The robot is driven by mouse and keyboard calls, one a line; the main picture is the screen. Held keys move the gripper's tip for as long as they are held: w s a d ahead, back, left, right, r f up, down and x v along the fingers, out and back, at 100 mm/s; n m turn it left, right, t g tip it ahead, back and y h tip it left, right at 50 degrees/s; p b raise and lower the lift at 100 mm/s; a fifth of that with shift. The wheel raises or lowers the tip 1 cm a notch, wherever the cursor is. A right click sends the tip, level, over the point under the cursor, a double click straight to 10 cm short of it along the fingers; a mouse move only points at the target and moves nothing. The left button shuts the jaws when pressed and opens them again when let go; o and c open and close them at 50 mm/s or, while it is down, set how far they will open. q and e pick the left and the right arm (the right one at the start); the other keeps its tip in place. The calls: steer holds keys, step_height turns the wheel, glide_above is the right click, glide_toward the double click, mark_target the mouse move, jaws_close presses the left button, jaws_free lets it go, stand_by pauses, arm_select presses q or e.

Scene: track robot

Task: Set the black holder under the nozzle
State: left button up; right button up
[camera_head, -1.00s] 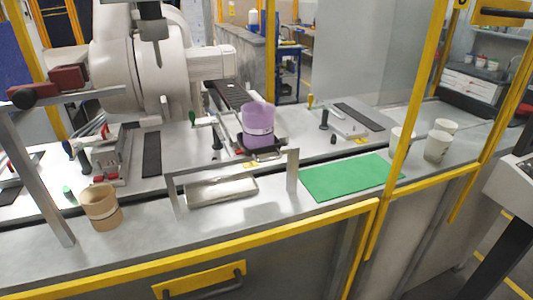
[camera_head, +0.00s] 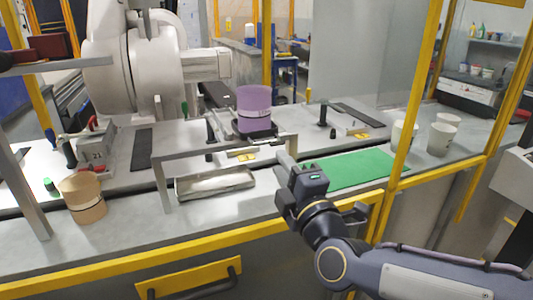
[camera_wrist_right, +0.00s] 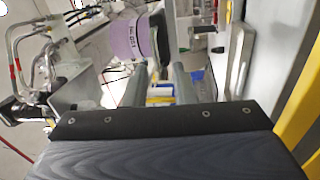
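The black holder (camera_head: 262,137) is low and dark, on the bench behind the metal frame. A purple cup (camera_head: 254,108) stands upright on it and hides much of it. A grey downward-pointing tool, perhaps the nozzle (camera_head: 140,18), hangs from the white robot at the upper left. My right gripper (camera_head: 287,160) is in front of the holder and slightly to its right, apart from it. In the right wrist view its two fingers (camera_wrist_right: 160,75) are spread with nothing between them; the purple cup (camera_wrist_right: 125,45) shows beyond. My left gripper is not in view.
A metal frame (camera_head: 225,147) stands over a metal tray (camera_head: 215,183), between my side and the holder. A tan cup (camera_head: 82,198) is at left.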

mark_target(266, 142)
steer(key=shift+n, duration=0.3)
steer(key=x, duration=0.8)
steer(key=shift+a+r, duration=0.15)
steer(key=shift+r, duration=0.2)
steer(key=shift+c, duration=0.3)
jaws_close()
